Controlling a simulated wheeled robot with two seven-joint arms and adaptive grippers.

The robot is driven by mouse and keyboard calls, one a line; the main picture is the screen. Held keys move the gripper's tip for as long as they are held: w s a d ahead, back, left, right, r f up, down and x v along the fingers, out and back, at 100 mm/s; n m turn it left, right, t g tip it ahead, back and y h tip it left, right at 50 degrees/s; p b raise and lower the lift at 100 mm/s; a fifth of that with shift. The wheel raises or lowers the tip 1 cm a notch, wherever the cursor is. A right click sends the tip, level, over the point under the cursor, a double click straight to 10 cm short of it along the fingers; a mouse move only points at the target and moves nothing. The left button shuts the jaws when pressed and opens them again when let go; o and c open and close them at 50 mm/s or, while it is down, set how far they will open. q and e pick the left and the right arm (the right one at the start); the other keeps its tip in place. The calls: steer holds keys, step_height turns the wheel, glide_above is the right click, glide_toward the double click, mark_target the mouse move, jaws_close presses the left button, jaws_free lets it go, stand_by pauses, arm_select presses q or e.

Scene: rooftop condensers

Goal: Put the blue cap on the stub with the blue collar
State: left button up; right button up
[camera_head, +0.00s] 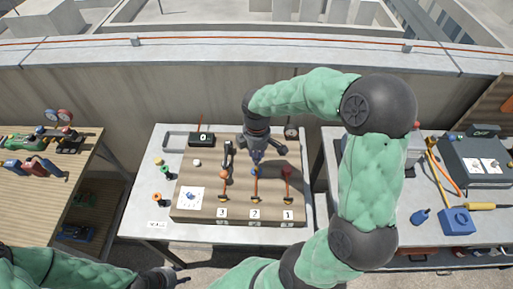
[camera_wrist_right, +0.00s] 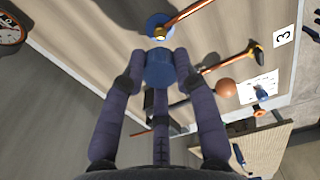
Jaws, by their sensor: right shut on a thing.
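My right gripper (camera_head: 262,158) is over the work board, above the middle stub. In the right wrist view its fingers (camera_wrist_right: 159,66) are shut on the blue cap (camera_wrist_right: 160,70). The blue collar (camera_wrist_right: 160,25) sits around the end of a copper stub, just beyond the cap in that view; a small gap shows between them. In the head view the blue collar (camera_head: 254,174) is at the top of the stub labelled 2, just below the gripper. My left gripper (camera_head: 172,276) is low at the bottom edge, away from the board; its fingers are unclear.
Stub 3 (camera_head: 223,186) stands left and stub 1 (camera_head: 287,184), with red, stands right on the wooden board (camera_head: 205,208). A dark upright clamp (camera_head: 227,152) is near stub 3. A gauge (camera_head: 291,132) stands behind.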

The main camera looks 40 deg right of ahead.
mark_target(257, 168)
steer(key=shift+f+b, duration=2.2)
steer(key=shift+f, duration=0.35)
steer(key=shift+f+b, duration=0.7)
steer(key=shift+f, duration=0.6)
stand_by(0.8)
steer(key=o, duration=0.8)
steer(key=shift+o, duration=0.2)
steer(key=shift+r, duration=0.1)
step_height(257, 168, up, 12)
steer(key=shift+f, duration=0.1)
